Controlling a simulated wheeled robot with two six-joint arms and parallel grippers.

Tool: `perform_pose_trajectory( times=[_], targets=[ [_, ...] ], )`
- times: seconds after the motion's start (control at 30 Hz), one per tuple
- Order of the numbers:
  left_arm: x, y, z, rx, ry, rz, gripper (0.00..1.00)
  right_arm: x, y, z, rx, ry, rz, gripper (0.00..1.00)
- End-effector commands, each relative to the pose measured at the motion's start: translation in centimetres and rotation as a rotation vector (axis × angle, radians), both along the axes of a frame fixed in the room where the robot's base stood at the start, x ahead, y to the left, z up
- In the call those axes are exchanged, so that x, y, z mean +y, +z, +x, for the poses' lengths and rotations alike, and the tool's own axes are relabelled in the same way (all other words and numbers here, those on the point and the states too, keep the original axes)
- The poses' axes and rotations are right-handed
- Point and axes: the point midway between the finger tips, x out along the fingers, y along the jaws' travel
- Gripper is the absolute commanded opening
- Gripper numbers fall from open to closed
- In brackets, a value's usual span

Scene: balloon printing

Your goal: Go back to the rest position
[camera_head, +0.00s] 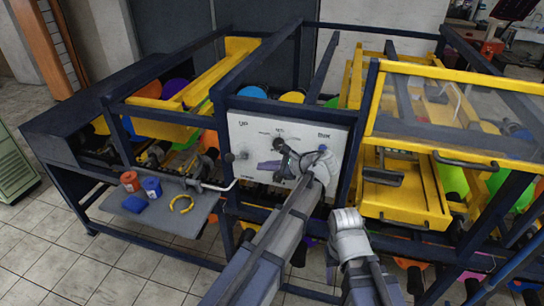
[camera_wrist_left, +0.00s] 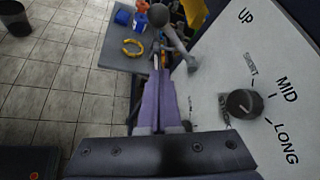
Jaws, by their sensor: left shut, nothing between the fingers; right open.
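My left gripper (camera_head: 262,167) is in front of the white control panel (camera_head: 248,130). Its purple fingers are shut and empty, pointing left in the head view. In the left wrist view the fingertips (camera_wrist_left: 158,66) show beside the panel edge, above the floor and near the grey shelf. A black knob (camera_wrist_left: 243,103) on the panel stands to the right of the fingers, apart from them; the words MID and LONG are beside it. My right arm's white wrist part (camera_head: 348,225) shows below the panel's right side, but no right fingers are visible.
A metal crank handle (camera_head: 212,187) sticks out left of the panel. A grey shelf (camera_head: 160,217) holds a red cup (camera_head: 129,181), a blue cup (camera_head: 151,187), a blue pad (camera_head: 135,204) and a yellow ring (camera_head: 181,203). Yellow-framed machine parts (camera_head: 400,205) stand right. Tiled floor is free in front.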

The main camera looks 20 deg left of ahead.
Motion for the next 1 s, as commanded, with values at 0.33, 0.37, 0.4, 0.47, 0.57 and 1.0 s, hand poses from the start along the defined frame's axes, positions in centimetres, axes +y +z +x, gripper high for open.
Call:
perform_pose_trajectory(
  times=[0.33, 0.37, 0.4, 0.47, 0.57, 1.0],
  targets=[
    [1.5, -4.6, -5.4, -0.142, 0.175, -0.294, 0.00, 0.0, 0.0, 0.0, 0.000, 0.000, 0.000, 0.50],
    [1.6, -5.7, -6.6, -0.177, 0.226, -0.364, 0.00, 0.0, 0.0, 0.0, 0.000, 0.000, 0.000, 0.50],
    [1.5, -7.0, -8.2, -0.224, 0.301, -0.460, 0.00, 0.0, 0.0, 0.0, 0.000, 0.000, 0.000, 0.50],
    [1.0, -8.6, -10.3, -0.286, 0.414, -0.592, 0.00, 0.0, 0.0, 0.0, 0.000, 0.000, 0.000, 0.50],
    [-0.1, -10.4, -13.0, -0.366, 0.592, -0.766, 0.00, 0.0, 0.0, 0.0, 0.000, 0.000, 0.000, 0.50],
    [-6.1, -15.0, -19.3, -0.489, 1.110, -1.150, 0.00, 0.0, -2.5, 0.0, 0.000, 0.001, 0.000, 0.50]
  ],
)
